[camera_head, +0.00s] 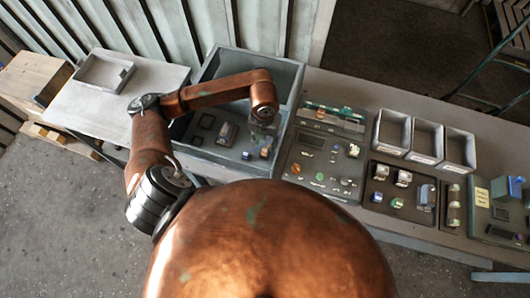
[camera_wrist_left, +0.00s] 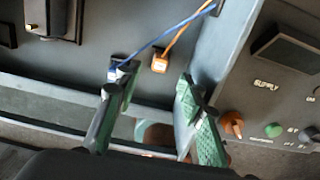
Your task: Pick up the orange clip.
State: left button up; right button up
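The orange clip (camera_wrist_left: 160,63) is a small block on an orange wire. In the left wrist view it lies on the dark floor of a grey bin, just beyond and between the fingertips. My left gripper (camera_wrist_left: 156,82) is open, with green pads and nothing between them. A blue clip (camera_wrist_left: 118,72) on a blue wire sits left of the orange one, at the left finger's tip; I cannot tell whether they touch. In the head view the orange clip (camera_head: 264,153) shows small below my left gripper (camera_head: 261,138). My right gripper is in neither view.
The bin's side wall (camera_wrist_left: 225,45) stands close to the right finger. Beyond it is a panel with an orange knob (camera_wrist_left: 232,123) and a green button (camera_wrist_left: 273,130). Three grey trays (camera_head: 425,140) stand further right. A box-shaped part (camera_head: 227,132) lies left in the bin.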

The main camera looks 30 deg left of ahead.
aim_at(264, 151)
pick_arm(q)
jog(key=shift+f+p, duration=0.6)
jog(key=shift+f, duration=2.5)
jog(key=c, duration=1)
